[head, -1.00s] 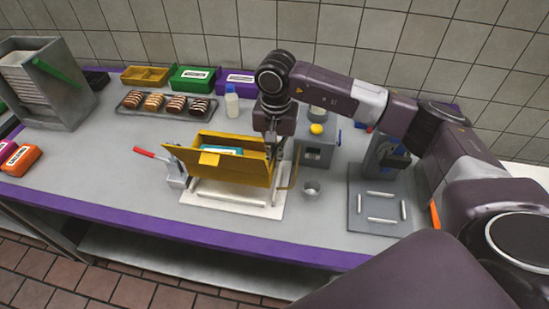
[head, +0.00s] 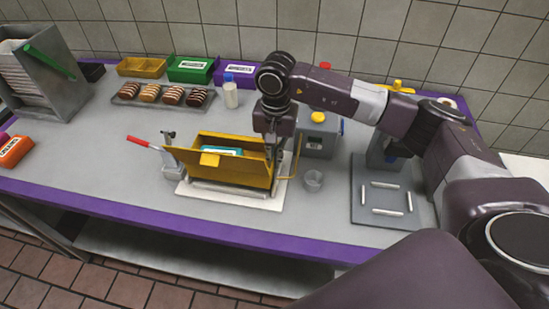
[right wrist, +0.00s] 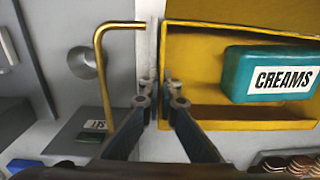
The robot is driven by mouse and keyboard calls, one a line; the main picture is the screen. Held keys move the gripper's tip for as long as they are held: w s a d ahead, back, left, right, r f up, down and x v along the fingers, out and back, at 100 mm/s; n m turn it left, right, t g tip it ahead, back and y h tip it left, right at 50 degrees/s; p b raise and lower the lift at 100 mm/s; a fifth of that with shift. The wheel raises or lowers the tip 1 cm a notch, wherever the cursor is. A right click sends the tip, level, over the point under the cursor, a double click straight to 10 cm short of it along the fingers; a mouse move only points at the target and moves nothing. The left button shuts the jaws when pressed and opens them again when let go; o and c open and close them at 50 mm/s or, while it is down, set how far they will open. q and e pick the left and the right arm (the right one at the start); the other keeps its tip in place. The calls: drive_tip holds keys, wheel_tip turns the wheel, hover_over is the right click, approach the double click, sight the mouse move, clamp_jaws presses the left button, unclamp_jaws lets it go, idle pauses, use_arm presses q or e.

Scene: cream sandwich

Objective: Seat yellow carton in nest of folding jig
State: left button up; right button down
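The yellow carton (head: 238,173) is open at the top, with a flap at its left end and a small front tab. A teal pack marked CREAMS (right wrist: 268,75) lies inside it. The carton is over the white plate of the folding jig (head: 212,198), close behind its front rail, and looks about level. Whether its base touches the plate is hidden. My right gripper (head: 273,146) is at the carton's right end. In the right wrist view its fingers (right wrist: 160,92) are closed on the end wall of the carton. My left gripper is out of view.
The jig has a red-handled clamp (head: 140,142) at left and a brass rod (head: 297,160) at right. A pastry tray (head: 163,100) lies behind.

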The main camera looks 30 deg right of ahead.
drive_tip(key=shift+b, duration=0.95)
idle(1.2)
drive_tip(key=shift+f+b, duration=1.15)
drive_tip(key=shift+b, duration=0.05)
drive_tip(key=shift+r, duration=0.25)
drive_tip(key=shift+r+p, duration=0.35)
drive_tip(key=shift+r, duration=0.25)
drive_tip(key=shift+b, duration=0.85)
idle(1.4)
drive_tip(key=shift+f+b, duration=0.7)
drive_tip(key=shift+f, duration=0.15)
drive_tip(key=c, duration=2.1)
unclamp_jaws()
